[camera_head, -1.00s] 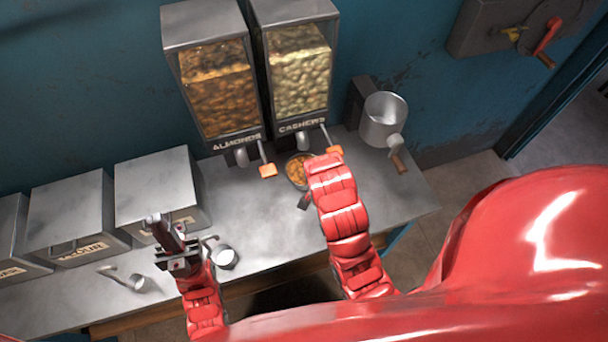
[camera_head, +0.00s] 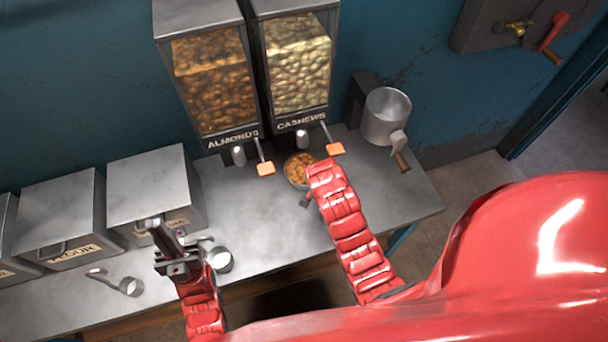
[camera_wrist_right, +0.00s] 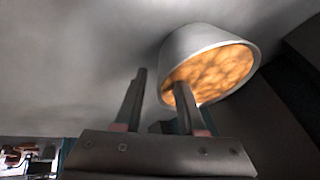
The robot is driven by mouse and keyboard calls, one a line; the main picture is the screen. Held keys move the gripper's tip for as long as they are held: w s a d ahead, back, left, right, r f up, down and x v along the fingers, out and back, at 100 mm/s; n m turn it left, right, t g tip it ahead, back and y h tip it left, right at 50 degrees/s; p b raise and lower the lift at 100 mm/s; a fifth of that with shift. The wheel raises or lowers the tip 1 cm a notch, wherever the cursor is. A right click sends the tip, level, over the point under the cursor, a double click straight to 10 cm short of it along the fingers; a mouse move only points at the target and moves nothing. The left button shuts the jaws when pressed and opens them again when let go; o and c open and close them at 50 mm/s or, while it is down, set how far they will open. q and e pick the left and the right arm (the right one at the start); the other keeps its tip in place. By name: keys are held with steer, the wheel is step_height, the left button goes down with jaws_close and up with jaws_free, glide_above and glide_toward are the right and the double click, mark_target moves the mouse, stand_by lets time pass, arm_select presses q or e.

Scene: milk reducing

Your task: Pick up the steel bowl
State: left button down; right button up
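The steel bowl (camera_head: 290,178), filled with orange-brown nuts, stands on the counter under the dispensers in the head view. In the right wrist view the bowl (camera_wrist_right: 185,45) appears tilted, its open side towards the lower right. My right gripper (camera_wrist_right: 160,90) has its two fingers apart. One finger overlaps the bowl's opening and the other shows outside its wall; I cannot tell whether either touches. In the head view my red right arm hides most of this gripper. My left gripper (camera_head: 160,232) is over the front of the counter, away from the bowl; its finger gap is unclear.
Almond (camera_head: 212,85) and cashew (camera_head: 297,70) dispensers stand behind the bowl. A metal grinder (camera_head: 385,118) is at the right. Lidded steel boxes (camera_head: 150,185) line the left. Scoops (camera_head: 130,287) (camera_head: 221,260) lie near the front edge. The counter's middle (camera_head: 250,210) is clear.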

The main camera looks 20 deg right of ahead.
steer(key=shift+w+f, duration=0.1)
steer(key=shift+f, duration=0.1)
jaws_close()
steer(key=shift+r, duration=0.1)
stand_by(1.2)
